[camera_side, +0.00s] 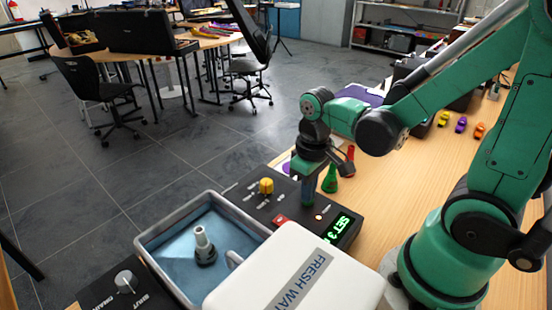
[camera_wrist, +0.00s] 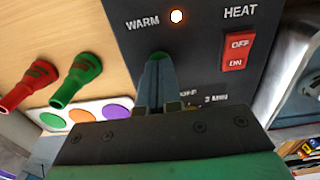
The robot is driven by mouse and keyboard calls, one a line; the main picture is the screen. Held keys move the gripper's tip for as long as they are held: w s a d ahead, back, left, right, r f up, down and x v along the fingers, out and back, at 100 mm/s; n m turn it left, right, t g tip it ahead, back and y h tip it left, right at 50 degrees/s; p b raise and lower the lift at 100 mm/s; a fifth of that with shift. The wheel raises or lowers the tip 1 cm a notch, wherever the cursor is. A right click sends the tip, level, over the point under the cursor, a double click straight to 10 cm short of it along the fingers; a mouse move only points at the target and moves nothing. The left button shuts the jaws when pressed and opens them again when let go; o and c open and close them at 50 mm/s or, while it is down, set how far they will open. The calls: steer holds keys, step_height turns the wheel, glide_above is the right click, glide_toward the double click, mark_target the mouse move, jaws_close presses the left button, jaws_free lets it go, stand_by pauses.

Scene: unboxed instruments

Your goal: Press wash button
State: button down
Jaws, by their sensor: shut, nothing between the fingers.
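The black control panel (camera_side: 240,199) lies under my gripper in the side view. In the wrist view, a small green round patch (camera_wrist: 158,57), which looks like a button, shows just beyond my fingertips; its lower part is hidden by them. No readable "wash" label shows, as the lettering near the fingers is partly covered. My gripper (camera_wrist: 157,72) is shut and empty, its fingers together over the panel. In the side view, my gripper (camera_side: 308,200) points straight down beside the lit display (camera_side: 338,230). I cannot tell whether the fingertips touch the button.
The panel carries a red HEAT switch (camera_wrist: 236,50), a lit WARM lamp (camera_wrist: 176,16) and a yellow knob (camera_side: 266,186). A water basin (camera_side: 165,237) and a white FRESH WATER box (camera_side: 262,262) stand nearby.

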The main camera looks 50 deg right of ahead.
mark_target(296, 203)
steer(key=shift+r, duration=3.45)
steer(key=shift+w+a+r+t, duration=0.3)
steer(key=shift+w+a+t, duration=0.15)
steer(key=shift+t, duration=0.75)
steer(key=shift+w+a+r+t, duration=0.3)
steer(key=shift+w+a+t, duration=0.15)
steer(key=shift+t, duration=0.75)
steer(key=shift+w+a+r+t, duration=0.35)
steer(key=shift+w+t, duration=0.1)
steer(key=shift+t, duration=0.75)
